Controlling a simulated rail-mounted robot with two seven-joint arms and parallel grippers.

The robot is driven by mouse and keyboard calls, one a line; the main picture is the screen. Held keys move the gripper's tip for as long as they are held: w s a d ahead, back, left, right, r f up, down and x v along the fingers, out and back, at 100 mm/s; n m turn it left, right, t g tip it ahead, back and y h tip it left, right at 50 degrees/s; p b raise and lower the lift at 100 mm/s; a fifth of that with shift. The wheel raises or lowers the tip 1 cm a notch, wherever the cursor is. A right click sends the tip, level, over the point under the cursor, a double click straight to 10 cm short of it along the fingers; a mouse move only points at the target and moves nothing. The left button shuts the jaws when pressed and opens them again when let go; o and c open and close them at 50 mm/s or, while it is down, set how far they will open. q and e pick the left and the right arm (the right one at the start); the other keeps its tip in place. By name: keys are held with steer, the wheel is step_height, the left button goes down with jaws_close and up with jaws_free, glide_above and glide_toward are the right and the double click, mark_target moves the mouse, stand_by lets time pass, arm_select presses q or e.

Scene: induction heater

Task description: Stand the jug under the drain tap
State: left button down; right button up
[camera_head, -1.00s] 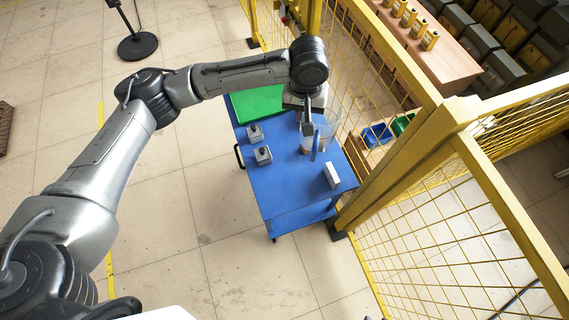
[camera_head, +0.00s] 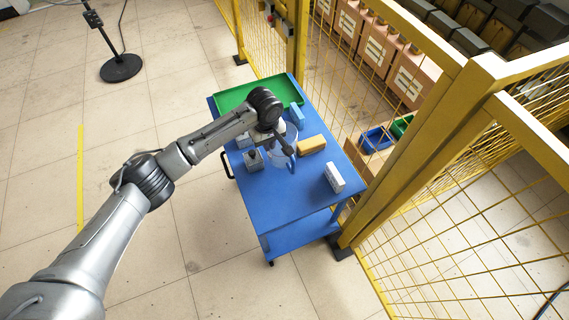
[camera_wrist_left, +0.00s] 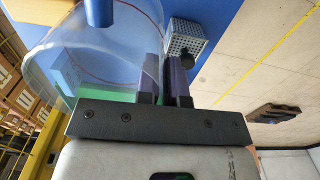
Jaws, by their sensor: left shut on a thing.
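The jug is a clear, see-through vessel (camera_head: 281,161) over the blue cart, just right of the small grey blocks. In the left wrist view its curved wall (camera_wrist_left: 105,45) fills the upper left. My left gripper (camera_head: 287,147) is at the jug's near upper side. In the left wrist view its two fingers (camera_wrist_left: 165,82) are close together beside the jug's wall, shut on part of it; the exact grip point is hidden. I cannot tell whether the jug's base touches the cart. I cannot make out a drain tap. My right gripper is not in view.
The cart's front is clear.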

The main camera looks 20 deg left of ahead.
arm_select(q)
steer(key=shift+a+f, duration=0.1)
steer(key=shift+f, duration=0.65)
steer(key=shift+f+b, duration=0.35)
steer(key=shift+f, duration=0.75)
steer(key=shift+f, duration=0.1)
steer(key=c, duration=1.3)
jaws_free()
steer(key=shift+o, duration=0.2)
steer(key=shift+r+p, duration=0.5)
steer(key=shift+r, duration=1.6)
steer(key=shift+c, duration=0.6)
